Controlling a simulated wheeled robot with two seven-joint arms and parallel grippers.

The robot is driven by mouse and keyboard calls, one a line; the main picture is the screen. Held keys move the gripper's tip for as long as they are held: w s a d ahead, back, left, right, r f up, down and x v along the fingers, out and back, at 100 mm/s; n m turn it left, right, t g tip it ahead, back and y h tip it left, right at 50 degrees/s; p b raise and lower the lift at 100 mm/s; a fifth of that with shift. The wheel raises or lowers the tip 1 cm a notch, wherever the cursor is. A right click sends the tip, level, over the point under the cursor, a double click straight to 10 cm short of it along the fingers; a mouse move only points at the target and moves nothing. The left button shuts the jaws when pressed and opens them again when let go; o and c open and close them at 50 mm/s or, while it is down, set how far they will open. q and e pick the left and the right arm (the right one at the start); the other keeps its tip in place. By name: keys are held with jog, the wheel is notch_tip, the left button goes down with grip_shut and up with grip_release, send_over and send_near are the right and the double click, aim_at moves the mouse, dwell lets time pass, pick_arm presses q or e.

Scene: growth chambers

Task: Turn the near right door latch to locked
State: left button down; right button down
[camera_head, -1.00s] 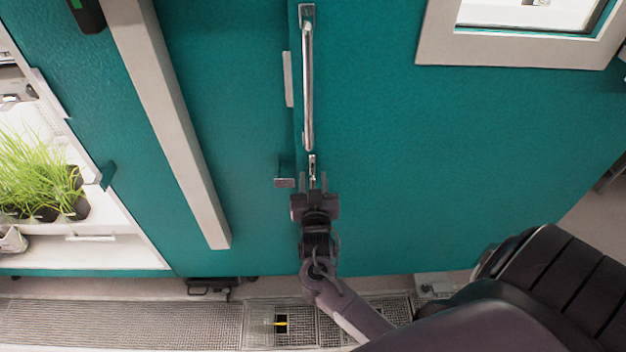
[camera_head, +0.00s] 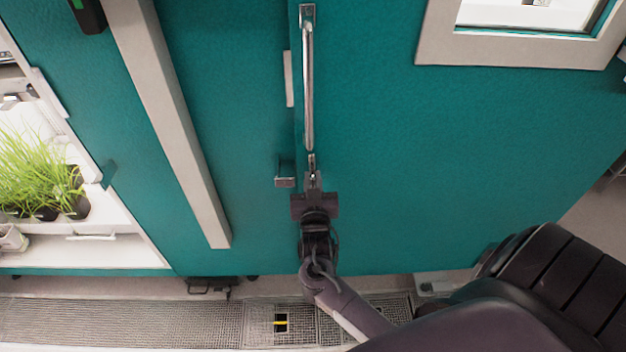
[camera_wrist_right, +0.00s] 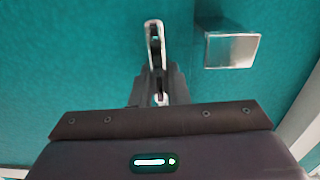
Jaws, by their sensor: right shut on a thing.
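The latch (camera_head: 311,160) is a small metal lever on the teal door (camera_head: 450,160), just below the long chrome handle (camera_head: 308,85). My right gripper (camera_head: 313,180) is at the latch's lower end, its fingers closed together on it. The right wrist view shows the latch (camera_wrist_right: 154,38) running down between the two fingers of the gripper (camera_wrist_right: 158,85). The metal keeper bracket (camera_head: 285,181) sits to the left of the latch in the head view. It shows to the right of the latch in the wrist view (camera_wrist_right: 231,50). The latch stands upright, apart from the keeper. My left gripper is not in view.
A pale vertical post (camera_head: 170,120) stands left of the door seam. An open chamber at far left holds green grass-like plants (camera_head: 40,175). A window (camera_head: 530,15) is in the door's upper right. Metal floor grating (camera_head: 120,322) runs along the bottom.

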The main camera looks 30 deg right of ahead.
jog(key=n+p, duration=0.2)
jog(key=n, duration=0.1)
jog(key=n+p, duration=0.1)
jog(key=shift+w+a, duration=0.2)
jog(key=shift+a, duration=0.1)
jog(key=n+p, duration=0.1)
jog(key=n, duration=0.1)
jog(key=n+p, duration=0.1)
jog(key=n, duration=0.1)
jog(key=n+p, duration=0.1)
jog(key=n, duration=0.1)
jog(key=shift+w+a+f+n, duration=0.25)
jog(key=shift+a+f+n, duration=0.1)
jog(key=shift+a+n, duration=0.05)
jog(key=shift+a+f+n+p, duration=0.1)
jog(key=shift+f+n+p, duration=0.2)
jog(key=shift+n, duration=0.85)
jog(key=shift+d+f+n+p, duration=0.15)
jog(key=shift+n+p, duration=0.25)
jog(key=shift+n, duration=0.7)
jog(key=shift+a+f+n+p, duration=0.2)
jog(key=shift+n+p, duration=0.15)
jog(key=shift+n, duration=0.8)
jog(key=c, duration=1.4)
grip_release()
